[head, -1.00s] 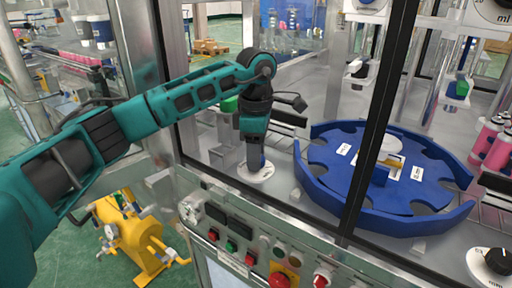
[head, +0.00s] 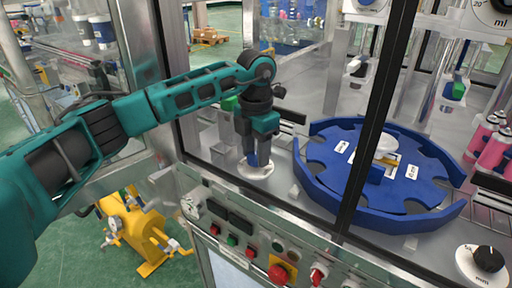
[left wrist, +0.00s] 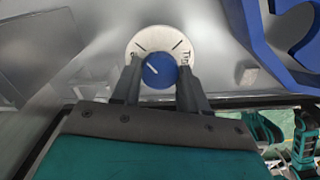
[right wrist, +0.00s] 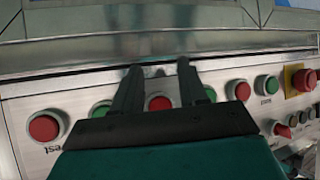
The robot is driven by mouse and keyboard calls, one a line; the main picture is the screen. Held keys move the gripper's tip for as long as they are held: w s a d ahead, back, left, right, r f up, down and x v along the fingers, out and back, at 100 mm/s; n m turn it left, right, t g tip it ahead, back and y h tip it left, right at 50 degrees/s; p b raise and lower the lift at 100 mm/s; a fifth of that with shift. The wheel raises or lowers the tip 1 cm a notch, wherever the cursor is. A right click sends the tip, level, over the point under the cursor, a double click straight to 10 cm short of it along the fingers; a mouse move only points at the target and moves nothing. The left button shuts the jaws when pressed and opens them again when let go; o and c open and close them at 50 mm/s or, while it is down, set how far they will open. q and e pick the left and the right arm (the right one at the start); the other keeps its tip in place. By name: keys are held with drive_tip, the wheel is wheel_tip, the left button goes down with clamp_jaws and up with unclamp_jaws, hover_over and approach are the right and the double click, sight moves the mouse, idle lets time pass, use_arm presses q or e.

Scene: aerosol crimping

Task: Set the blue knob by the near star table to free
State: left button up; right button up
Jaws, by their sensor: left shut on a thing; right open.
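The blue knob (left wrist: 158,70) sits on a round white dial plate (left wrist: 135,43), beside the blue star table (head: 415,195) in the head view. Its white pointer line slants to the upper left in the left wrist view. The plate has two dark marks; the lettering by the right mark is partly covered by a finger, and the left label is mostly hidden. My left gripper (left wrist: 155,80) points down and is shut on the knob, one finger on each side. My right gripper (right wrist: 158,68) is open and empty, in front of a button panel.
A panel with red and green buttons (head: 232,241) runs along the machine's front. A dark frame post (head: 372,130) stands in front of the star table. Pink bottles (head: 485,135) stand at the right. Another dial with a black knob (head: 489,259) is at the lower right.

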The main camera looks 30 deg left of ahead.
sight(256, 156)
use_arm(q)
drive_tip(key=shift+n, duration=0.9)
drive_tip(key=o, duration=1.1)
drive_tip(key=shift+c, duration=0.2)
drive_tip(key=shift+r, duration=0.15)
wheel_tip(256, 156, up, 13)
drive_tip(key=shift+f, duration=0.2)
